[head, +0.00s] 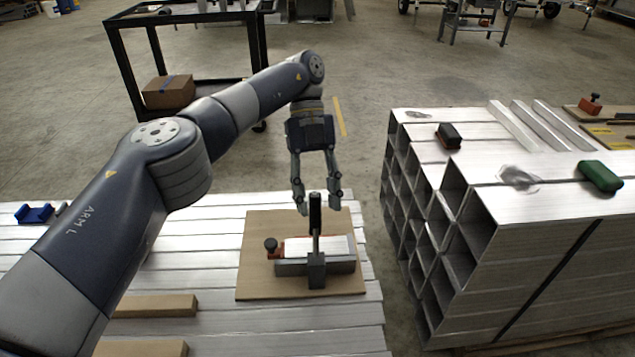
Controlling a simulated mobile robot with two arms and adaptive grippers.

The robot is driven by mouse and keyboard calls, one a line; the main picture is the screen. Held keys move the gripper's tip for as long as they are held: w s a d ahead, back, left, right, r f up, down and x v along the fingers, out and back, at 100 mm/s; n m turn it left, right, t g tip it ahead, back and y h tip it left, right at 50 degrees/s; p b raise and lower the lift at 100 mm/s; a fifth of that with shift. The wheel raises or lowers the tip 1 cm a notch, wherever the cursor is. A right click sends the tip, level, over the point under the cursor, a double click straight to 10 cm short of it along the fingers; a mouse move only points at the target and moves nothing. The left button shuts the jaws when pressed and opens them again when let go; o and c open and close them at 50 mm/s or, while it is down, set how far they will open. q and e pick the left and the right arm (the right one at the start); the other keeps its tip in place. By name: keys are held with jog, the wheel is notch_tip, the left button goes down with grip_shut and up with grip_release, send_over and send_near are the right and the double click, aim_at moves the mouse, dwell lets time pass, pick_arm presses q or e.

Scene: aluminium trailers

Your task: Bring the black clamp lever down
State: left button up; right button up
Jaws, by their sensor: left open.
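The black clamp lever (315,214) stands upright on a grey clamp block (317,269). The clamp sits in front of a light metal piece on a wooden board (258,286), which lies on aluminium planks. My left gripper (319,205) is open, its fingers pointing down on either side of the lever's top in the picture. The lever's top shows between the fingertips; I cannot tell whether either finger touches it. My right gripper is not in view.
A red piece with a black knob (271,246) stands on the board's left side. Wooden strips (155,306) and a blue piece (33,213) lie on the planks. A stack of square aluminium tubes (540,165) stands to the right, across a gap.

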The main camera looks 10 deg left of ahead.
pick_arm(q)
jog(key=shift+r, duration=1.8)
